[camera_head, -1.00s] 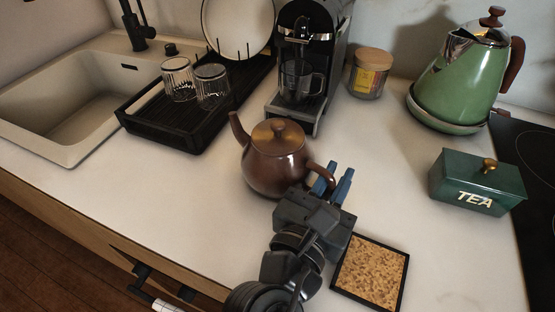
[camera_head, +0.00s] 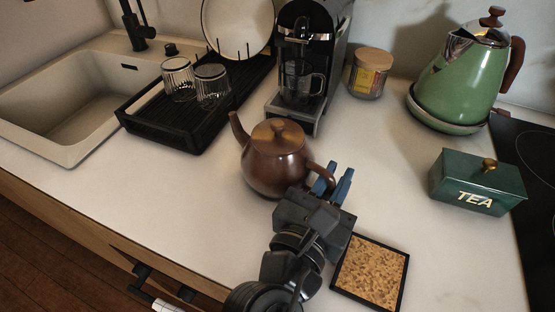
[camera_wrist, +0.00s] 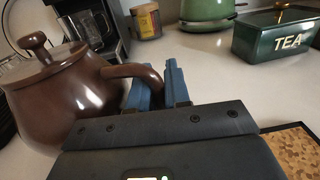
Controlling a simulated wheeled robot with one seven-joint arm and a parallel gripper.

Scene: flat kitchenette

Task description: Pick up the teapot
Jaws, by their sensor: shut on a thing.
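The brown teapot (camera_head: 272,168) stands upright on the white counter, its spout to the left and its handle to the right. In the wrist view the teapot (camera_wrist: 68,101) fills the left side, with its lid and knob on. My gripper (camera_head: 332,184) is at the teapot's handle. In the wrist view its blue fingers (camera_wrist: 160,88) are shut on the handle, one finger on each side. The part of the handle between the fingers is partly hidden.
A cork trivet (camera_head: 370,271) lies right of my gripper. The green TEA box (camera_head: 478,183) and green kettle (camera_head: 461,80) stand further right. The coffee machine (camera_head: 309,60) and black drying rack (camera_head: 190,118) with glasses are behind. Open counter lies left of the teapot.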

